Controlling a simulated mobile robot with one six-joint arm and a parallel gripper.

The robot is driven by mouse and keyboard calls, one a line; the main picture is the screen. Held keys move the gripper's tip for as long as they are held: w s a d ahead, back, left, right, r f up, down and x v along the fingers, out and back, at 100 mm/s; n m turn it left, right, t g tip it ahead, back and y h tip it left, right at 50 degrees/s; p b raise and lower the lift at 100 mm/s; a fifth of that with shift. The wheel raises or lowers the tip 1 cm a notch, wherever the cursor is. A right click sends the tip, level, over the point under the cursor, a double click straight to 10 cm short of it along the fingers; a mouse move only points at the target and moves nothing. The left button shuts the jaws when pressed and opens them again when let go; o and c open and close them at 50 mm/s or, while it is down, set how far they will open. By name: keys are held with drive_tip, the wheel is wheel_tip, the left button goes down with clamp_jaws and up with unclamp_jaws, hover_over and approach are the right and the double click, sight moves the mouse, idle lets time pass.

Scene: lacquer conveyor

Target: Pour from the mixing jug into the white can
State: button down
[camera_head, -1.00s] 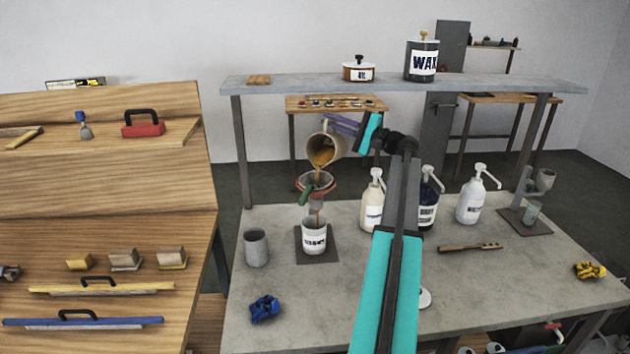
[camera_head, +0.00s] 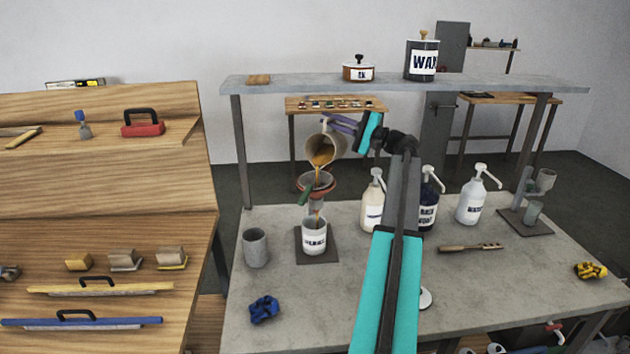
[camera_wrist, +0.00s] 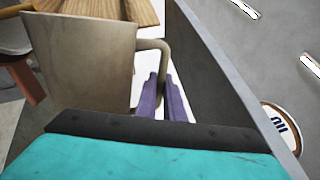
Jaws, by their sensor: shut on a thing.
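The mixing jug (camera_head: 333,147) is tilted to the left in the air, and amber-brown liquid (camera_head: 323,157) runs from its mouth. My gripper (camera_head: 343,121) is shut on the jug's handle; the wrist view shows the purple fingers (camera_wrist: 163,100) at the handle and the jug's beige side (camera_wrist: 90,62). Below the jug is a reddish strainer funnel (camera_head: 317,184) with a green handle. Under it the white can (camera_head: 314,238) stands upright on a dark square plate (camera_head: 333,257). A brown stream enters the can's mouth. The liquid level inside it cannot be told.
A grey cup (camera_head: 256,250) stands left of the can. Several pump bottles, including a cream one (camera_head: 373,205), stand to the right. A blue clamp-like item (camera_head: 264,309) lies in front. A grey shelf (camera_head: 300,83) spans above the bench. The bench's right front is mostly clear.

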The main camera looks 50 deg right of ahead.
drive_tip(key=shift+s+a+r+n+b, duration=0.25)
drive_tip(key=shift+a+r+n+b, duration=0.15)
drive_tip(key=shift+a+b, duration=0.1)
idle(0.8)
drive_tip(key=p, duration=0.1)
drive_tip(key=d+m, duration=0.1)
drive_tip(key=w+d+p, duration=0.1)
drive_tip(key=shift+d+f+m+p, duration=0.1)
drive_tip(key=shift+f+m+p, duration=0.25)
drive_tip(key=shift+m, duration=0.05)
drive_tip(key=shift+w+d+f+m+h+p, duration=0.15)
drive_tip(key=shift+d+m+h+p, duration=0.25)
drive_tip(key=shift+m+p, duration=0.5)
drive_tip(key=shift+d+r+m+p, duration=0.2)
drive_tip(key=shift+m+p, duration=0.1)
drive_tip(key=shift+p, duration=0.1)
drive_tip(key=shift+w+d+f, duration=0.1)
drive_tip(key=shift+d, duration=0.05)
drive_tip(key=shift+f, duration=0.15)
drive_tip(key=shift+r+m+p, duration=0.25)
drive_tip(key=shift+m+p, duration=0.05)
